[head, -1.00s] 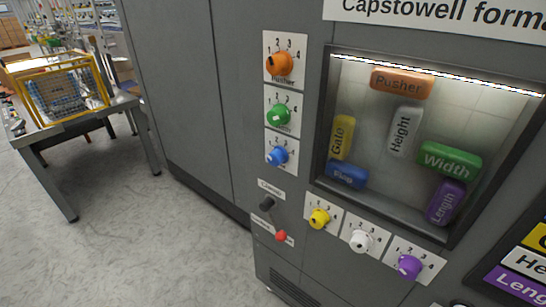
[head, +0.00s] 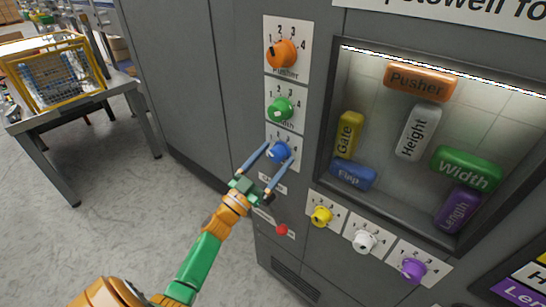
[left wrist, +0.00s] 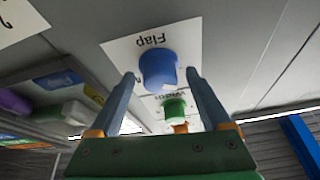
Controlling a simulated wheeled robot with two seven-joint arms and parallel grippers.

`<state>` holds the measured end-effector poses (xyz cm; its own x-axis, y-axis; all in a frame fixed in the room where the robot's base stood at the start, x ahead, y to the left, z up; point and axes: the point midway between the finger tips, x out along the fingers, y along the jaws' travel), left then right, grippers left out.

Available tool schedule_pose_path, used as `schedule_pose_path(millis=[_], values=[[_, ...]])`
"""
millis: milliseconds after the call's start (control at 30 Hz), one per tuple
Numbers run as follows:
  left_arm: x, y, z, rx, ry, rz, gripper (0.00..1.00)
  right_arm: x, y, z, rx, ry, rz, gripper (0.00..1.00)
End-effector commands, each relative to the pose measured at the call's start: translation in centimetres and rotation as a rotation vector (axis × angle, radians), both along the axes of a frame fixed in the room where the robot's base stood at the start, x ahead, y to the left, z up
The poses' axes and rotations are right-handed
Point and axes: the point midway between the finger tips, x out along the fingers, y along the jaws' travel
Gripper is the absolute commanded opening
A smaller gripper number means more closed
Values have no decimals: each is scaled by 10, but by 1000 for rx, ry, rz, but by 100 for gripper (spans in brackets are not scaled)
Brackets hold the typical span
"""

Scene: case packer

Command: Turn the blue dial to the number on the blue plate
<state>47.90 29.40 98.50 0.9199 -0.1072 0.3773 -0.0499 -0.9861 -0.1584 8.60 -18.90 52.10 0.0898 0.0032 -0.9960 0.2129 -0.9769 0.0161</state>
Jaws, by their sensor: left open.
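The blue dial (head: 279,151) is on the grey cabinet front, below the green dial, on a white card with numbers around it. In the left wrist view the blue dial (left wrist: 158,70) shows beside an upside-down "Flap" label. My left gripper (head: 280,153) is open, its two blue-grey fingers on either side of the dial. In the left wrist view the gripper's fingers (left wrist: 160,75) straddle the dial with gaps; contact cannot be told. The dial's pointer is not clear. I see no blue plate with a number. My right gripper is not in view.
The orange dial (head: 281,54) and green dial (head: 280,109) sit above. Yellow (head: 321,215), white (head: 364,241) and purple (head: 413,269) dials are lower right. A red knob (head: 281,230) is below. A recessed window holds labelled blocks, including blue "Flap" (head: 353,174). Coloured plates (head: 515,286) are cut off at right.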

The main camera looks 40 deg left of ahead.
Motion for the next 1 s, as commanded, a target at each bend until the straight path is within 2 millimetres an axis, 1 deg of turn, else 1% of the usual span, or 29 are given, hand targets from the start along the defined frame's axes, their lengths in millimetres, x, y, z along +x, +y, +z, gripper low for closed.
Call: schedule_pose_path(millis=[100,133,167,200,267,300,367,400,433,600,733,1000], values=[[0,0,-1,0,1,0,82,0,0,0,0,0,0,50],[0,0,-1,0,1,0,76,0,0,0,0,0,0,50],[0,0,-1,-1,1,0,68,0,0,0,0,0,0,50],[0,0,-1,-1,1,0,57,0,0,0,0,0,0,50],[0,0,-1,-1,1,0,41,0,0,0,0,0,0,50],[0,0,-1,-1,1,1,30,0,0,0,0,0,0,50],[0,0,-1,-1,1,1,14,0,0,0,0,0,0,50],[0,0,-1,-1,1,1,3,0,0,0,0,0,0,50],[0,0,-1,-1,1,1,0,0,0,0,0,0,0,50],[0,0,-1,11,0,0,0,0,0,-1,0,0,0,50],[0,1,-2,53,-2,1,0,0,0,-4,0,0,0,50],[0,2,-3,238,-16,1,0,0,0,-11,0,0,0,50]])
